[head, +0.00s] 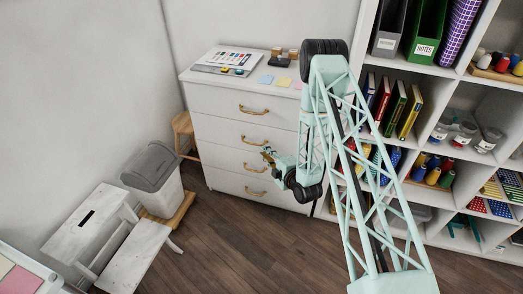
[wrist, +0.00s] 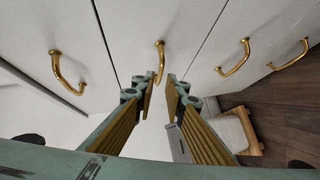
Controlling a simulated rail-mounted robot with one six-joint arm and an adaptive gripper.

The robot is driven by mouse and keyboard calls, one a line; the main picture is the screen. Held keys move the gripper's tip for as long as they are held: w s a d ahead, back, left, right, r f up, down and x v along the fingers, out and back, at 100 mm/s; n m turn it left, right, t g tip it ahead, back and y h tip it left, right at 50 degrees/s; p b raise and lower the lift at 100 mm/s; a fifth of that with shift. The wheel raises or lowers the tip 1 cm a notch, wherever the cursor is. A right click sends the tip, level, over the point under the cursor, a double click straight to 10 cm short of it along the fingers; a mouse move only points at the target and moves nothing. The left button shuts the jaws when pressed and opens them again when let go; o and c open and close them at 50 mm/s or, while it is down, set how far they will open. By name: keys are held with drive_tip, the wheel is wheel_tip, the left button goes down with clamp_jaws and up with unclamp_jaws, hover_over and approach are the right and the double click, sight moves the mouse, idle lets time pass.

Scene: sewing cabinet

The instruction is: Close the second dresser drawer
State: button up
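The white dresser (head: 222,121) has a column of drawers with gold handles. The second drawer's handle (head: 252,141) shows in the head view, and also in the wrist view (wrist: 160,60), second from the left. The drawer fronts look nearly flush; I cannot tell how far the second stands out. My gripper (head: 268,154) is in front of the dresser, just below and right of that handle in the head view. In the wrist view my gripper (wrist: 161,82) has its fingers apart, with the second handle seen between and just beyond the tips. Contact cannot be told.
The top drawer's handle (wrist: 68,75) and lower handles (wrist: 233,58) flank it. A grey-lidded bin (head: 155,175) and a white step stool (head: 110,235) stand left. A filled shelf unit (head: 455,75) stands right. The wooden floor (head: 230,245) before the dresser is clear.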

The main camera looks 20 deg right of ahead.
drive_tip(key=shift+v, duration=0.9)
